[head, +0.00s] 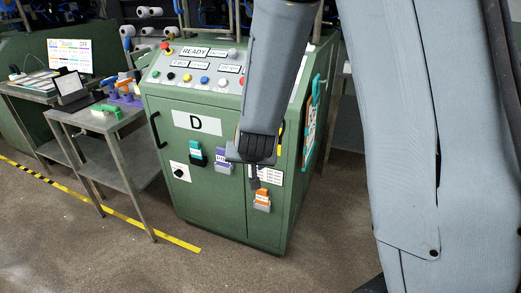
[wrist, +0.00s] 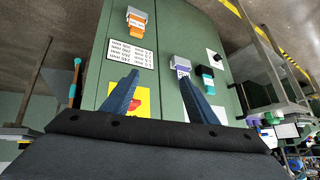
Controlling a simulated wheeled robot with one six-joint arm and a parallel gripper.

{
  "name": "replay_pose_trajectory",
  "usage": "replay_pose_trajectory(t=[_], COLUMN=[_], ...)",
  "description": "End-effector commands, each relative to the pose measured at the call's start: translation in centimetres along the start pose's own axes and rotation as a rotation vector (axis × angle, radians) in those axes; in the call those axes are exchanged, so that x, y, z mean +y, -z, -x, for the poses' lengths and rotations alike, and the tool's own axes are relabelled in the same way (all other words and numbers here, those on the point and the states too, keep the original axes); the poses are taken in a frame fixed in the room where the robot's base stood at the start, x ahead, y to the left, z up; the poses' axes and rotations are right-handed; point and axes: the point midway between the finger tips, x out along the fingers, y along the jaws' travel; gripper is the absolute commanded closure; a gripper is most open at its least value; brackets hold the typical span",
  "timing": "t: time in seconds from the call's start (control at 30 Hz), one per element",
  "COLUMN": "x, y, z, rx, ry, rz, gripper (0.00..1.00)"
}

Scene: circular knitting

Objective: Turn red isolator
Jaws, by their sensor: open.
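The red isolator (wrist: 134,105) is a small red knob on a yellow plate (wrist: 143,95), low in the wrist view. In the head view my gripper (head: 255,176) hangs before the cabinet front; the gap to the panel cannot be told.
The green cabinet (head: 190,210) marked D carries teal (head: 196,152), purple (head: 222,158) and orange (head: 262,197) tagged holders, a black rotary switch (head: 179,172) and a button console on top. A metal side table (head: 110,125) stands left. The floor in front is clear.

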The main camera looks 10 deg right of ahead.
Motion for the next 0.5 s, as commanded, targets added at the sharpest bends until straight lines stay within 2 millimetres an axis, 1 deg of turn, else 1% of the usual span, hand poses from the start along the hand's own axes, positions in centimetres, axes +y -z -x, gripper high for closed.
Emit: replay_pose_trajectory(t=[0.03, 0.1, 0.2, 0.33, 0.5], x=[-0.5, -0.7, -0.5, 0.2, 0.9], y=[0.3, 1.6, 2.9, 3.5, 3.3], z=[-2.2, -4.2, -6.2, -7.1, -6.4], rx=[0.07, 0.191, 0.365, 0.577, 0.785], ry=[-0.022, -0.063, -0.137, -0.246, -0.365], rz=[-0.02, -0.049, -0.077, -0.083, -0.062], gripper=[0.47, 0.47, 0.47, 0.47, 0.47])
